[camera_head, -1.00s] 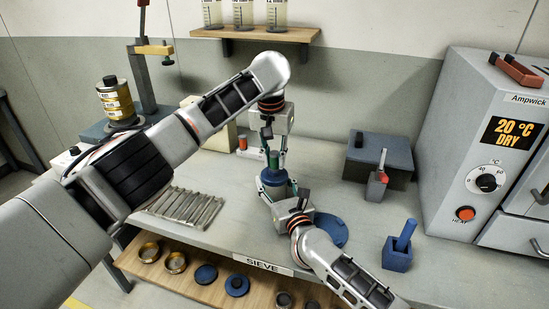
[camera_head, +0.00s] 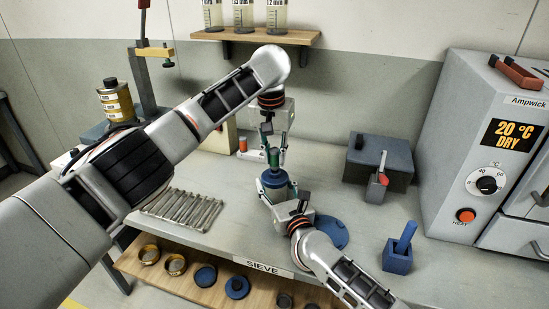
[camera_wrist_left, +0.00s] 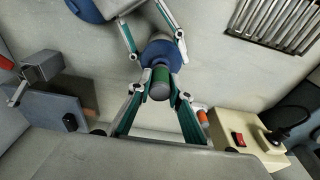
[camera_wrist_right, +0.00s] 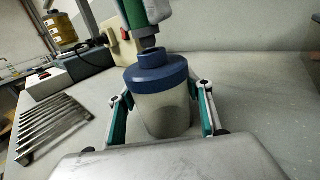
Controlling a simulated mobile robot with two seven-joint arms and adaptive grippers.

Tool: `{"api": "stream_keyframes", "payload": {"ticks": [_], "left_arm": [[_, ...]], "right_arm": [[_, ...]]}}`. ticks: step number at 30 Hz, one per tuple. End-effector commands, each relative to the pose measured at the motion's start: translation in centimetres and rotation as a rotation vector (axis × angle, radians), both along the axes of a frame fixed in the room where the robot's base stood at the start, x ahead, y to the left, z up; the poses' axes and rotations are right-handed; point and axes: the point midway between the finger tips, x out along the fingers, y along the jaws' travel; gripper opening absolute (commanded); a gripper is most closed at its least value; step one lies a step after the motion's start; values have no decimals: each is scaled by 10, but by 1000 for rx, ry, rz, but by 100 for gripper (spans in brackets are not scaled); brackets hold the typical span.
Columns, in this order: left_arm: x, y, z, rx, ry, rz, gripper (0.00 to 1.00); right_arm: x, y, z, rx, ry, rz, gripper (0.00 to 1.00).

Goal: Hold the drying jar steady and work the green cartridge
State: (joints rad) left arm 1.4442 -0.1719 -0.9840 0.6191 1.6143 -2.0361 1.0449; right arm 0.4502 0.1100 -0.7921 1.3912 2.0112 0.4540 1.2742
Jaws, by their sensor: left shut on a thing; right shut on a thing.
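The drying jar (camera_wrist_right: 162,112) is a pale jar with a blue lid (camera_wrist_right: 155,73), upright on the bench. My right gripper (camera_wrist_right: 162,110) is shut around its body; the jar and gripper also show in the head view (camera_head: 274,180). The green cartridge (camera_head: 274,157) stands upright at the centre of the lid. My left gripper (camera_wrist_left: 160,92) comes from above and is shut on the cartridge, which shows green with a dark grey end in the left wrist view (camera_wrist_left: 160,78). The cartridge's lower end is at the lid; whether it is fully seated I cannot tell.
A blue round disc (camera_head: 331,232) lies right of the jar. A blue holder (camera_head: 397,257), a grey box (camera_head: 378,158) and the oven (camera_head: 490,160) stand further right. Metal bars (camera_head: 182,208) lie left. A shelf (camera_head: 255,36) hangs behind.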

Motion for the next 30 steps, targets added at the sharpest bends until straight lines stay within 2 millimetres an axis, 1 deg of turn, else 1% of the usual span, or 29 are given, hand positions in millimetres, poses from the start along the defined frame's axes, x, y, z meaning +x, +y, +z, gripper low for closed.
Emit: {"api": "stream_keyframes", "payload": {"ticks": [20, 30], "left_arm": [[0, 0, 31, 0, -1, -1, 0], [0, 0, 33, 0, 0, -1, 0]], "right_arm": [[-1, 0, -1, -1, 2, 1, 20], [-1, 0, -1, -1, 2, 1, 20]]}}
